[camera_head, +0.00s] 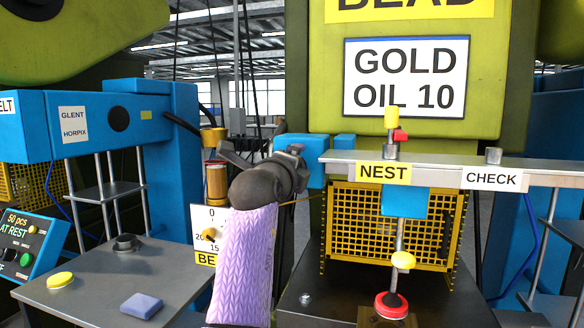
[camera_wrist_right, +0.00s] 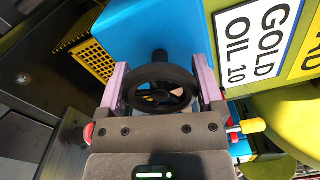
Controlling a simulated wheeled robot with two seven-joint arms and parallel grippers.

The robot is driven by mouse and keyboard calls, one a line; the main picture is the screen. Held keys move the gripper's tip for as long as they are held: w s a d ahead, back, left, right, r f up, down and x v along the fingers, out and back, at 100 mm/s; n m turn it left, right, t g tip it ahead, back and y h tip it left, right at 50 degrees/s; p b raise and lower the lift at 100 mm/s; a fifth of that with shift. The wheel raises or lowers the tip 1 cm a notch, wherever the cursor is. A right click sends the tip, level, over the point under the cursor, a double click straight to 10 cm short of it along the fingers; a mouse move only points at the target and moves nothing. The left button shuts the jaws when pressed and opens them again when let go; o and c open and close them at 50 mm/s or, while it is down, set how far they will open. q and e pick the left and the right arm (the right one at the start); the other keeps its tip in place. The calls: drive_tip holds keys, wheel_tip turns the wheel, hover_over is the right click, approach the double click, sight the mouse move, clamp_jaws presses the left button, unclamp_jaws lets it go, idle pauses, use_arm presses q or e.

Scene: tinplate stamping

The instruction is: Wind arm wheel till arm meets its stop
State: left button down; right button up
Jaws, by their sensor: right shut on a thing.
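The arm wheel (camera_wrist_right: 137,88) is a black handwheel on the side of a blue housing (camera_wrist_right: 170,28) in the right wrist view. My right gripper (camera_wrist_right: 163,72) is shut on the wheel, with one lilac finger on each side of its rim. In the head view the right gripper (camera_head: 292,163) is at the left end of the grey arm (camera_head: 437,169), beside the blue housing (camera_head: 311,146). There the wheel is hidden or too small to make out. The arm carries NEST and CHECK signs, and I cannot tell whether it meets a stop. My left gripper is out of view.
A vertical rod hangs through the arm to a red ring (camera_head: 391,304) low over a dark table (camera_head: 300,308). A yellow guard (camera_head: 345,235) stands behind. A dial (camera_head: 207,236) is just left of my right forearm. A grey bench (camera_head: 100,290) with a blue pad (camera_head: 142,305) is at left.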

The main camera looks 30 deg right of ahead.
drive_tip(key=shift+f, duration=0.15)
drive_tip(key=o, duration=1)
drive_tip(key=shift+d, duration=0.1)
drive_tip(key=v, duration=1)
